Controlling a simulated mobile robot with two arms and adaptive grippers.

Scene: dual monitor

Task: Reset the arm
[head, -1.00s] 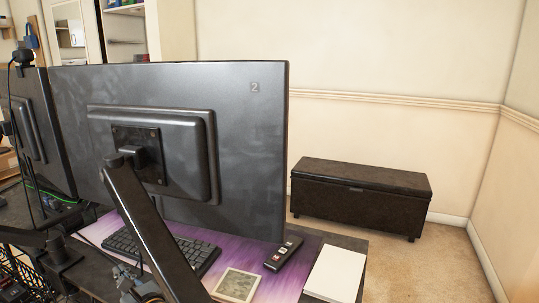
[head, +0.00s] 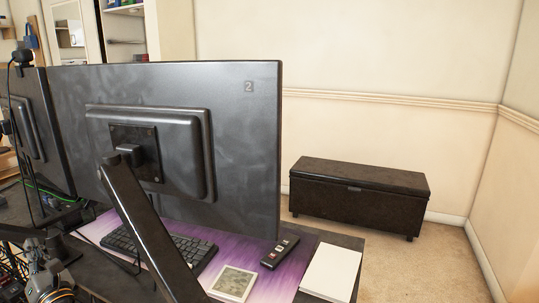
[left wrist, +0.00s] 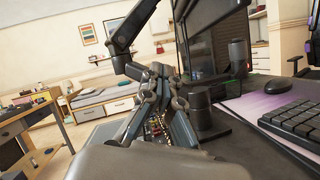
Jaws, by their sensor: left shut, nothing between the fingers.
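My left gripper (head: 36,252) shows at the lower left edge of the head view, near the desk's edge and the monitor arms. In the left wrist view the left gripper (left wrist: 160,72) has its fingers together, with nothing held between them. The large monitor marked 2 (head: 235,120) stands in front of me with its back to me, on a black monitor arm (head: 150,225). The monitor also shows from the side in the left wrist view (left wrist: 215,35). My right gripper is not in view.
The second monitor (head: 45,130) is at the left. A keyboard (head: 190,250), a remote (head: 280,252), a small picture card (head: 233,283) and white paper (head: 330,272) lie on the desk. A dark bench (head: 360,205) stands by the wall, with open floor around it.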

